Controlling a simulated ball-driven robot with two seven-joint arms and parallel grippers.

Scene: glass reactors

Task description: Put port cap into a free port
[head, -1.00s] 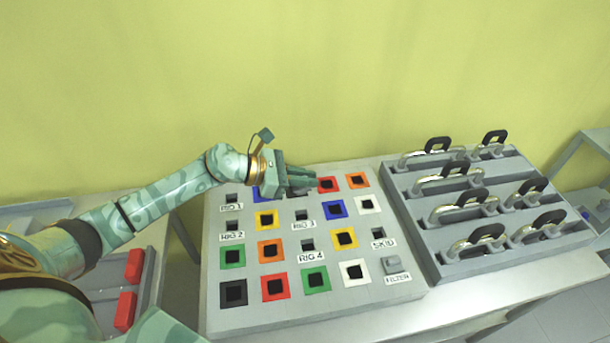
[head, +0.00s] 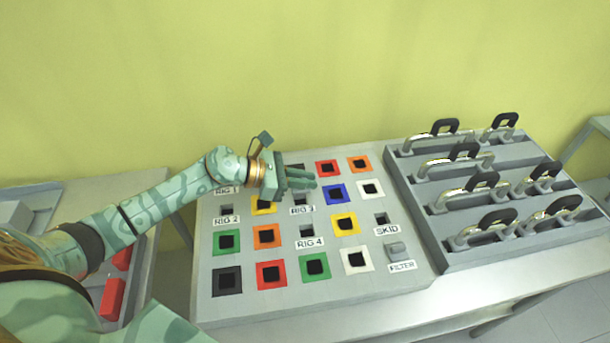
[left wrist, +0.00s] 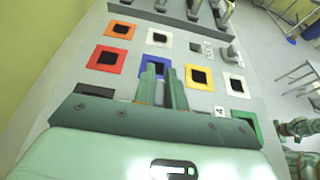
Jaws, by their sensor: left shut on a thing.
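My left gripper (head: 312,179) is over the back part of the grey port panel (head: 375,292). Its fingers also show in the left wrist view (left wrist: 163,84), close together and beside the blue-framed port (left wrist: 150,72). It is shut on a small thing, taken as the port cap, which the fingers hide. In the head view the blue-framed port (head: 336,193) lies just right of the fingertips. Other ports with dark square holes include red (head: 328,168), orange (head: 359,163), white (head: 370,188) and yellow (head: 345,223).
A grey block (head: 397,251) fills the FILTER spot. A grey rack (head: 520,240) with several black-and-metal handles stands right of the panel. Red blocks (head: 112,298) lie in a tray at the left. A yellow-green wall (head: 300,70) is behind.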

